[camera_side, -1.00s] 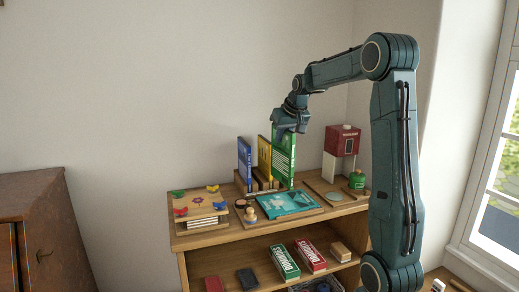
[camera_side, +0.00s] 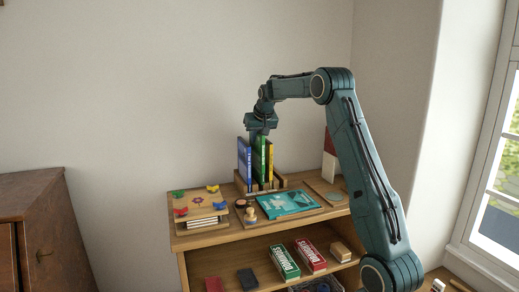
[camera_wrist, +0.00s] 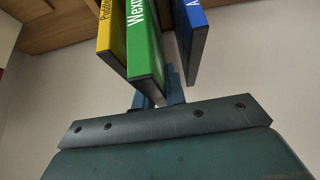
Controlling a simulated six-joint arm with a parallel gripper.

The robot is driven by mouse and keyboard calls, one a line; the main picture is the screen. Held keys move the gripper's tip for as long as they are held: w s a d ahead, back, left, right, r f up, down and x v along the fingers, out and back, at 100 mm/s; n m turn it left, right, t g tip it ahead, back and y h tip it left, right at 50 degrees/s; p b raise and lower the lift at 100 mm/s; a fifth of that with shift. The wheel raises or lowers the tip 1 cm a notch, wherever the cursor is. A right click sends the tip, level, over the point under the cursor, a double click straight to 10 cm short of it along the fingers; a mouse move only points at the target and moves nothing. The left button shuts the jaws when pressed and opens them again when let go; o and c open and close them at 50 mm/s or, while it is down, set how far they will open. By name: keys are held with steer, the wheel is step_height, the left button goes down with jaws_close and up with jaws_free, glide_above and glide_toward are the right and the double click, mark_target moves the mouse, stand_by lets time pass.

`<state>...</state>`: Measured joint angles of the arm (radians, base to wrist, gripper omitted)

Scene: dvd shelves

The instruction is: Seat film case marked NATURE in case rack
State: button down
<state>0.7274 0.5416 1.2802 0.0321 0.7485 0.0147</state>
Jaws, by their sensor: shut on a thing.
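A green case (camera_side: 260,158) stands upright between a blue case (camera_side: 244,160) and a yellow case (camera_side: 270,165) at the wooden case rack (camera_side: 282,181). My gripper (camera_side: 259,132) is shut on the green case's upper end. In the wrist view the green case (camera_wrist: 144,45) shows white letters reading "Wex", with the yellow case (camera_wrist: 112,38) left of it and the blue case (camera_wrist: 190,40) right of it, across a gap. No NATURE marking is legible. The green case's lower end is hard to see; I cannot tell if it touches the rack floor.
A teal flat item (camera_side: 288,203) lies in front of the rack, with a wooden stamp (camera_side: 251,214) to its left. A board with coloured clips (camera_side: 200,203) lies farther left. Domino boxes (camera_side: 284,262) stand on the lower shelf. A red-and-white block (camera_side: 329,160) is partly behind my arm.

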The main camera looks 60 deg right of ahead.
mark_target(255, 145)
steer(key=shift+w+d+f, duration=0.5)
steer(key=shift+w+d, duration=0.25)
steer(key=shift+w, duration=0.1)
steer(key=shift+f, duration=1.7)
steer(key=c, duration=1.5)
jaws_free()
steer(key=shift+o, duration=0.2)
